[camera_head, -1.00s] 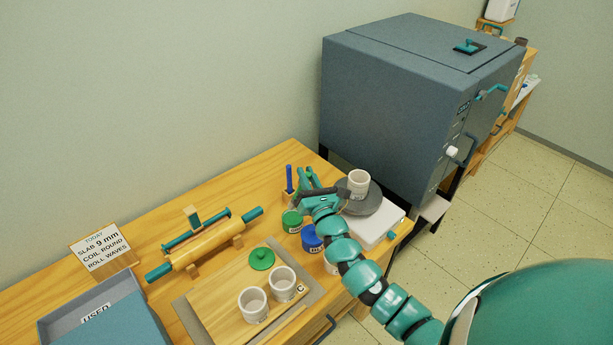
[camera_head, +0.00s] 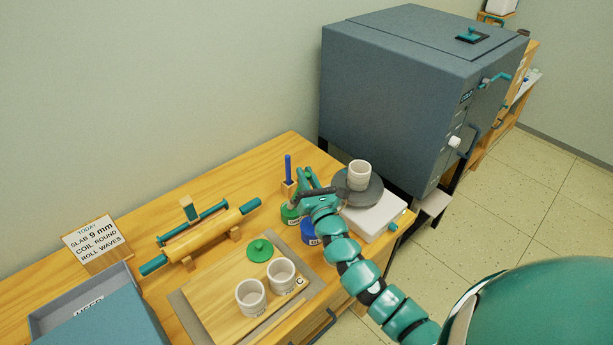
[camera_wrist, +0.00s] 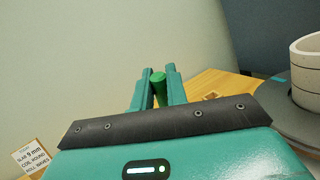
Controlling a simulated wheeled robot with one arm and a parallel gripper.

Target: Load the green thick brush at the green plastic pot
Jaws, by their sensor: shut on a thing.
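My gripper (camera_head: 299,182) is shut on the green thick brush. In the wrist view, the brush's round green handle (camera_wrist: 160,90) shows between the two fingers, and its bristle end is hidden. The green plastic pot (camera_head: 290,215) stands on the table without its lid. My gripper is above it and hides part of it, and I cannot tell whether the brush touches the pot. The green lid (camera_head: 260,250) lies on the wooden board.
A blue pot (camera_head: 308,236) stands close in front, partly behind my arm. A blue brush (camera_head: 288,168) stands upright in a holder just behind my gripper. To the right, a white cup (camera_head: 358,175) stands on a grey turntable (camera_head: 373,197). Two cups stand on the board.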

